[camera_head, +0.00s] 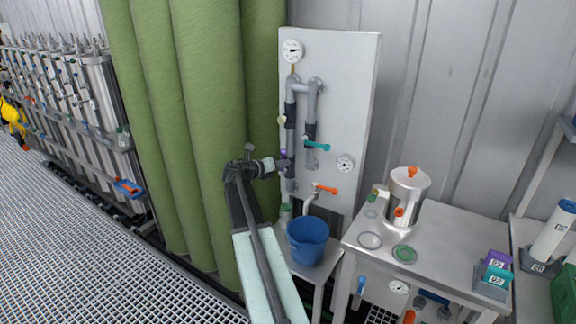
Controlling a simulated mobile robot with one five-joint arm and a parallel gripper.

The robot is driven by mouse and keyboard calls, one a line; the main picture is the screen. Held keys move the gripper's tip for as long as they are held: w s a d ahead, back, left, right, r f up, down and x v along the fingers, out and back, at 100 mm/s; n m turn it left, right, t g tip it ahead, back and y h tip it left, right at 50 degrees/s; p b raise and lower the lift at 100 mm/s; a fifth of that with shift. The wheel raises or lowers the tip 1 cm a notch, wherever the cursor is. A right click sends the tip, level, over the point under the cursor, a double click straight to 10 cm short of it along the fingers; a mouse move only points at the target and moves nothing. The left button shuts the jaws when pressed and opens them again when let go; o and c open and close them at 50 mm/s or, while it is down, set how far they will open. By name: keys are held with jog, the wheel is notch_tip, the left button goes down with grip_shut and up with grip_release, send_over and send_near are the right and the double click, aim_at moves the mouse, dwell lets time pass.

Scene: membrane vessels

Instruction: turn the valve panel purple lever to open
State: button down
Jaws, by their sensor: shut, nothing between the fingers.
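The valve panel (345,100) is a white upright board with grey pipes and gauges. A small patch of the purple lever (283,154) shows at the left pipe, just above my gripper. The rest of it is hidden or too small, so I cannot tell which way it points. My gripper (286,163) is shut and empty, its tip at the left pipe, close to the purple lever. I cannot tell whether they touch. A teal lever (317,146) and an orange lever (326,189) both point right, on the right pipe and lower down.
A blue bucket (307,241) stands on a low stand below the panel. A steel table (450,239) at right holds a metal vessel (408,196) and purple and teal boxes. Green columns (200,120) stand close at left. Grated floor (60,240) is clear at left.

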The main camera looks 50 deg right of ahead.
jog(key=shift+w+a+r, duration=0.1)
jog(key=shift+w+r, duration=0.15)
jog(key=shift+w, duration=0.4)
jog(key=shift+w+r, duration=0.1)
jog(key=shift+w, duration=0.1)
jog(key=s, duration=0.5)
jog(key=w+a, duration=0.2)
jog(key=a, duration=0.7)
jog(key=shift+a, duration=0.15)
jog(key=shift+w, duration=0.1)
